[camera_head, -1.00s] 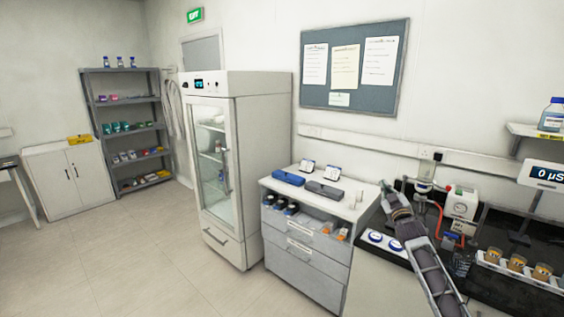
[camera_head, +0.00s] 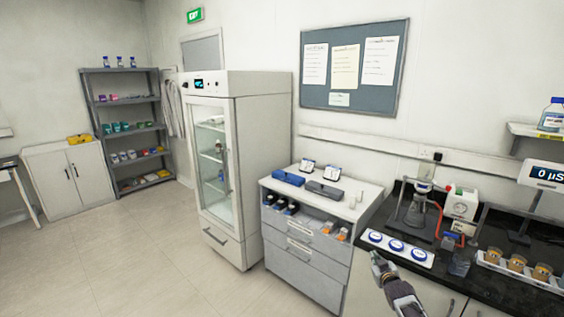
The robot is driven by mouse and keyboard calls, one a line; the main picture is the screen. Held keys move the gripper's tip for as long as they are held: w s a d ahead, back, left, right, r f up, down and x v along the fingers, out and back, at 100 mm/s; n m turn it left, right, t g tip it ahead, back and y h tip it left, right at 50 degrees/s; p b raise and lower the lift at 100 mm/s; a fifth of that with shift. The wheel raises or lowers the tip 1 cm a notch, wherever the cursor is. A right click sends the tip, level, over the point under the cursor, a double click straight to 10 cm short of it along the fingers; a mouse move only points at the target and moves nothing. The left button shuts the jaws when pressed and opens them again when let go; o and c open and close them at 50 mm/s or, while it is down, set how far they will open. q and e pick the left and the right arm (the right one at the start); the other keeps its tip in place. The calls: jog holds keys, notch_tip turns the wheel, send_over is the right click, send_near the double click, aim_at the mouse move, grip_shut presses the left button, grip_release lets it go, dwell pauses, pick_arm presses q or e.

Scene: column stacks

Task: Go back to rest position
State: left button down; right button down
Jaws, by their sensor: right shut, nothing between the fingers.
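My right gripper (camera_head: 380,264) shows at the lower middle right of the head view, in front of the bench's cabinet front and below the bench top. It is shut and empty, and its arm runs down out of the bottom edge. My left gripper is out of view.
The black bench (camera_head: 470,261) holds a white tray with blue-ringed round items (camera_head: 397,246), a rack of amber jars (camera_head: 517,263) and a pump-like device (camera_head: 461,203). A drawer unit (camera_head: 305,250) and glass-door fridge (camera_head: 222,170) stand left. Open floor (camera_head: 130,260) lies at left.

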jog(key=s+a+f+g, duration=0.2)
jog(key=s+f+g, duration=0.2)
jog(key=s+f, duration=1.2)
jog(key=s+a+f+g, duration=0.3)
jog(key=s+f, duration=1)
jog(key=f, duration=0.8)
jog(key=s+a+f+g, duration=0.2)
jog(key=s+f, duration=0.3)
jog(key=s, duration=0.9)
jog(key=s+a+f+g, duration=0.2)
jog(key=s+f, duration=0.3)
jog(key=s, duration=0.9)
jog(key=s+a+f+g+y, duration=0.1)
jog(key=s+f, duration=0.4)
jog(key=s, duration=0.9)
jog(key=shift+s+a+f+m+g, duration=0.35)
jog(key=shift+a+g, duration=0.25)
jog(key=shift+g, duration=0.3)
